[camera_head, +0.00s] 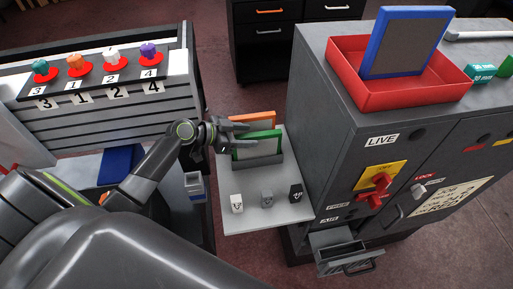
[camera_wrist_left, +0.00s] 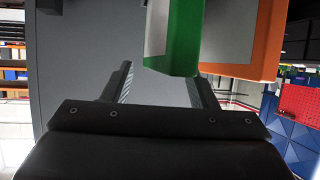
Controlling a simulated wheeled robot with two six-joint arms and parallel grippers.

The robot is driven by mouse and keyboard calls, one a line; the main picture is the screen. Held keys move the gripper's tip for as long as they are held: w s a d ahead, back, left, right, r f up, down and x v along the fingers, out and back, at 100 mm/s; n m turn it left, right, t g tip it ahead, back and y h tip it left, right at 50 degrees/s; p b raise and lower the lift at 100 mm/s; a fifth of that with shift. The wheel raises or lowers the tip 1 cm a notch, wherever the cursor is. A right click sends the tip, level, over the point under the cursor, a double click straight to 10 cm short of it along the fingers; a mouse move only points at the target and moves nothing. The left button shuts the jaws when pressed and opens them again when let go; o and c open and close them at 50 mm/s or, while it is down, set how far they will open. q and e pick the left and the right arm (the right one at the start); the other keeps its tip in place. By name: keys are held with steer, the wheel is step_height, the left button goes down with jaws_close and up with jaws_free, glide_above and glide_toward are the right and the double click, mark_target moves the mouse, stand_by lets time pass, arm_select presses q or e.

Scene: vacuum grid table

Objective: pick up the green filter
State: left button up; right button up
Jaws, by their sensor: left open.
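The green filter (camera_head: 257,146) stands upright in a dark holder (camera_head: 258,161) on a small grey shelf, in front of an orange filter (camera_head: 254,119). My left gripper (camera_head: 238,133) is at the left edge of the filters. In the left wrist view the left gripper (camera_wrist_left: 160,88) is open, and the green filter (camera_wrist_left: 184,40) reaches down to between its fingertips without the jaws shut on it. The orange filter (camera_wrist_left: 262,40) is to the right of the green one there. My right gripper is not in view.
Several small labelled blocks (camera_head: 267,198) stand on the front of the grey shelf (camera_head: 240,220). A grey cabinet (camera_head: 330,130) with a red tray (camera_head: 400,95) holding a blue-framed filter (camera_head: 408,42) is close on the right. A panel with coloured knobs (camera_head: 75,63) is at left.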

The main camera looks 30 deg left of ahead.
arm_select(q)
steer(key=shift+x, duration=1.3)
jaws_close()
